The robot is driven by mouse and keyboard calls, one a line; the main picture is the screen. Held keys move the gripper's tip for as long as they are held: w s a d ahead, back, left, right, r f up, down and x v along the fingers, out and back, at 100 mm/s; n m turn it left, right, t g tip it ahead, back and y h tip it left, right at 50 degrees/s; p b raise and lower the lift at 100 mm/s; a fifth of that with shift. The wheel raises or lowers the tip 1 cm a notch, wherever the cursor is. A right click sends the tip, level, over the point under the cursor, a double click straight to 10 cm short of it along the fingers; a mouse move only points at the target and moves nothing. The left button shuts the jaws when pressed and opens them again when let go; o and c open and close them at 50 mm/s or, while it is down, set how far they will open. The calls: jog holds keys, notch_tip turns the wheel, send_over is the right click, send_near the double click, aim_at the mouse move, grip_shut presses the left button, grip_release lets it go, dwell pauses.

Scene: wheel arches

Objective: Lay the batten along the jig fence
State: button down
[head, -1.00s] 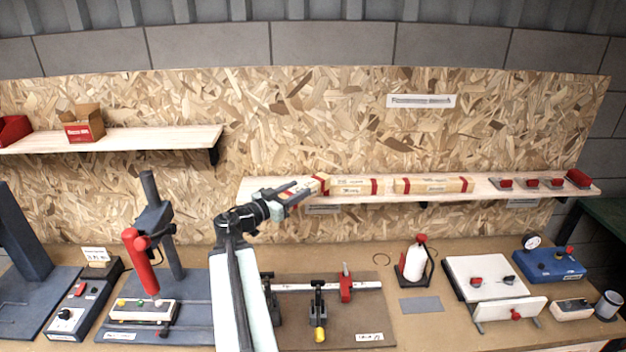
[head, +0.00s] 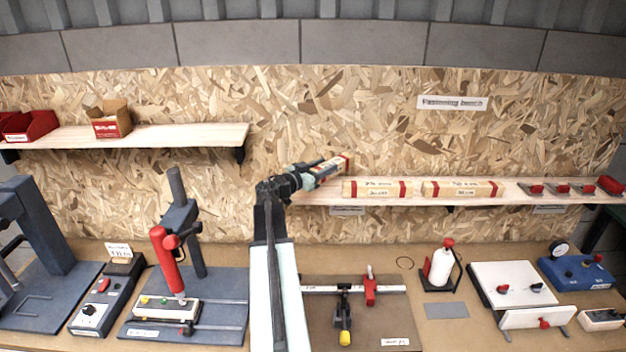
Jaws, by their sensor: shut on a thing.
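My gripper (head: 318,172) is shut on a wooden batten (head: 338,166) with a red band near its end. It holds the batten tilted, above the left end of the right shelf. Two more battens with red bands, one on the left (head: 377,189) and one on the right (head: 462,189), lie on that shelf. The jig (head: 375,327) is a brown board on the bench with a pale fence bar (head: 332,290) along its back, a red stop (head: 370,287) and a yellow-tipped clamp (head: 344,320). My arm hides the jig's left part.
The right shelf (head: 535,199) also carries several small red-and-grey items. A red-handled press (head: 165,255) stands left of my arm. A white bottle in a stand (head: 441,262) and a grey pad (head: 446,310) are right of the jig. The left shelf (head: 190,136) holds boxes.

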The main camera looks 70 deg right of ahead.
jog(key=shift+w+d, duration=0.2)
jog(key=shift+d, duration=0.3)
jog(key=shift+w+d, duration=0.15)
jog(key=shift+d, duration=0.35)
jog(key=f+b, duration=0.1)
jog(key=f, duration=0.1)
jog(key=b, duration=0.1)
jog(key=shift+s+f+b, duration=0.25)
jog(key=shift+f+b, duration=0.1)
jog(key=shift+f, duration=0.05)
jog(key=shift+a+f, duration=0.15)
jog(key=shift+w, duration=0.35)
jog(key=f+b, duration=0.4)
jog(key=shift+s+f+b, duration=0.2)
jog(key=shift+b, duration=0.15)
jog(key=shift+w+r, duration=0.25)
jog(key=shift+w, duration=0.1)
jog(key=shift+f, duration=0.15)
jog(key=c, duration=0.8)
grip_release()
jog(key=shift+s, duration=0.1)
